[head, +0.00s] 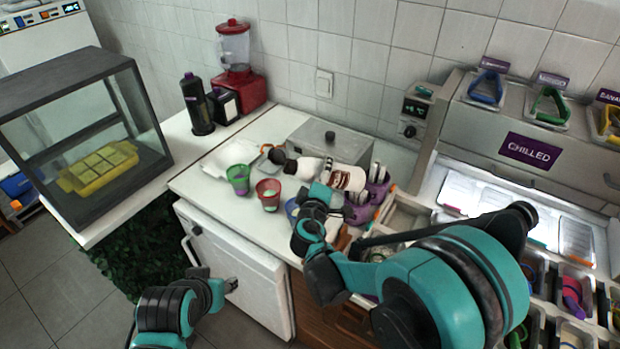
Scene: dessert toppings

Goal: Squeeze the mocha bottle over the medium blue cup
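A white bottle with brown markings (342,179) and a black cap lies nearly level in the air above the counter, its cap end toward the left. My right gripper (324,180) appears shut around the middle of it. A blue cup (291,208) stands on the counter below, partly hidden by my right gripper and arm. A red cup (268,195) and a green cup (238,179) stand to its left. The bottle's cap shows up and left of the blue cup. My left gripper (217,282) is low, in front of the white cabinet; its finger opening is unclear.
A purple holder (367,208) with utensils stands right of the bottle. A grey lidded box (327,146) is behind. A red blender (236,75) and dark bottle (196,105) stand at the back left. Topping bins fill the right side. The counter's front left is clear.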

